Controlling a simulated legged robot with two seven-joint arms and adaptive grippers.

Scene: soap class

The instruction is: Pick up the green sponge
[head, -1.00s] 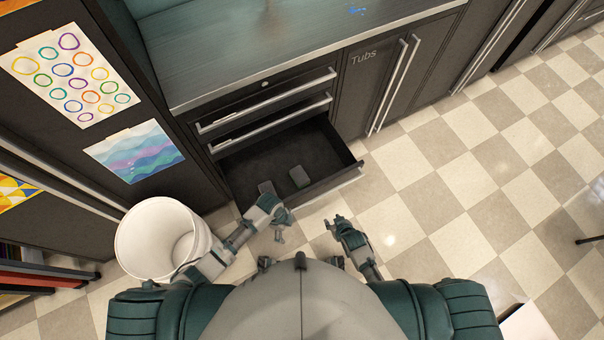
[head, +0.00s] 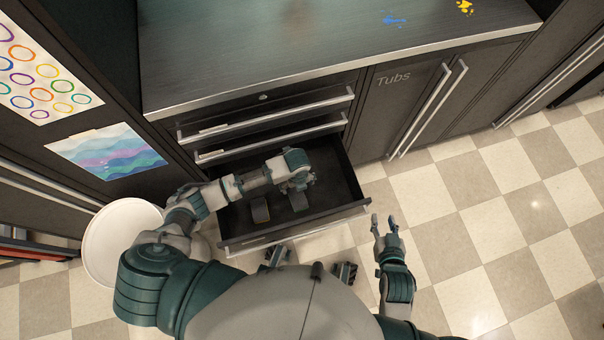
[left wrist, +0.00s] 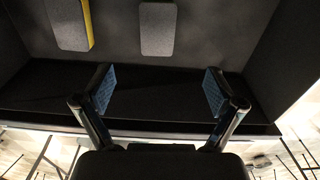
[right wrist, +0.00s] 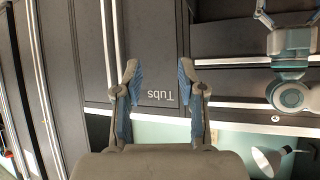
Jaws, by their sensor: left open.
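Two grey-topped sponges lie apart in the open drawer. One sponge (head: 260,210) shows a yellow edge, clearer in the left wrist view (left wrist: 68,24). The other sponge (head: 298,202) looks plain grey on top, also in the left wrist view (left wrist: 158,28); no green shows on either. My left gripper (head: 298,184) is over the drawer near the plain grey sponge. In the left wrist view its fingers (left wrist: 160,90) are spread and empty, with that sponge ahead of the gap. My right gripper (head: 384,221) is open and empty over the floor, right of the drawer.
The dark drawer (head: 235,222) is pulled out below two shut drawers. The counter (head: 300,60) stands above it, with a cupboard marked Tubs (head: 410,110) to the right. A white bin (head: 110,235) stands at left. The checkered floor (head: 500,210) is clear at right.

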